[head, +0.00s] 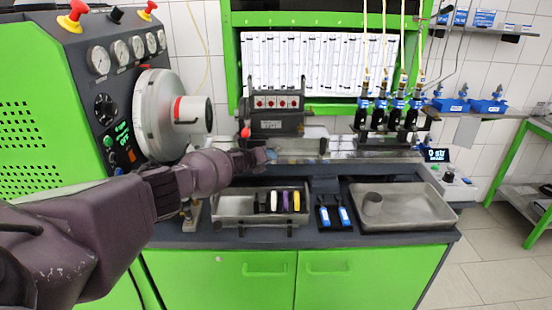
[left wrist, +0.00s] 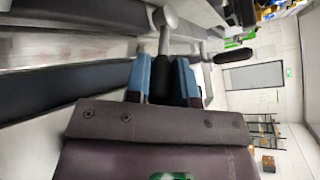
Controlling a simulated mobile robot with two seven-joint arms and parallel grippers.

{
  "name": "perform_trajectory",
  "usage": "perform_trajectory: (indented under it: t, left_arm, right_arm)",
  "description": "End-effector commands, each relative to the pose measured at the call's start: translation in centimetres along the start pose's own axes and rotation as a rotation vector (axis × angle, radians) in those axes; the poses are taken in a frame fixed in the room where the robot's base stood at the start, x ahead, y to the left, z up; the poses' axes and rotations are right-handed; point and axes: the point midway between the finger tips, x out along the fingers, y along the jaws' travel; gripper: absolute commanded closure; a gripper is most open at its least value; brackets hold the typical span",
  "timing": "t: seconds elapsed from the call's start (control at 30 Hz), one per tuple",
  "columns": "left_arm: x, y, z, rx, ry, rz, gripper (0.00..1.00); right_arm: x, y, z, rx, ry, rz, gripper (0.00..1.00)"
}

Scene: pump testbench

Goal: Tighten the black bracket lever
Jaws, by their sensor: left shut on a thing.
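My left gripper (head: 262,156) reaches in from the left, at the bench's metal rail just below the black bracket unit (head: 272,122). In the left wrist view, the two blue fingertips (left wrist: 163,80) are shut on the black grip of the bracket lever (left wrist: 166,68). The lever's bare metal shaft and rounded metal end (left wrist: 165,18) stand out beyond the fingers. In the head view the gripper and wrist hide most of the lever. How tight the lever is cannot be told. My right gripper is not in view.
A second black-handled lever (left wrist: 235,57) lies to the right in the wrist view. A metal tray (head: 232,207) with coloured parts sits below the gripper. The round machine drum (head: 160,115) stands close left.

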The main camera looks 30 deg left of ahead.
Motion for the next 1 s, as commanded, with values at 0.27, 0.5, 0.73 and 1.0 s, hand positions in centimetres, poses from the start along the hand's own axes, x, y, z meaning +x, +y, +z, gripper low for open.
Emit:
perform_trajectory:
  t: [0.27,0.5,0.73,1.0]
  left_arm:
    - [-0.08,-0.14,0.37,0.0,-0.002,-0.005,1.0]
    - [-0.08,-0.12,0.34,0.0,-0.002,-0.005,0.6]
    - [-0.12,0.09,0.16,0.001,0.0,-0.002,0.52]
    - [-0.11,0.24,-0.04,0.0,0.001,0.002,0.52]
  right_arm:
    - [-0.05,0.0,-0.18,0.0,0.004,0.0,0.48]
    - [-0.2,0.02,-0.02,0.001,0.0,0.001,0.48]
    - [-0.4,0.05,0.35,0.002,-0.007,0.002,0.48]
    - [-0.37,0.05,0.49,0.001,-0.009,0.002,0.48]
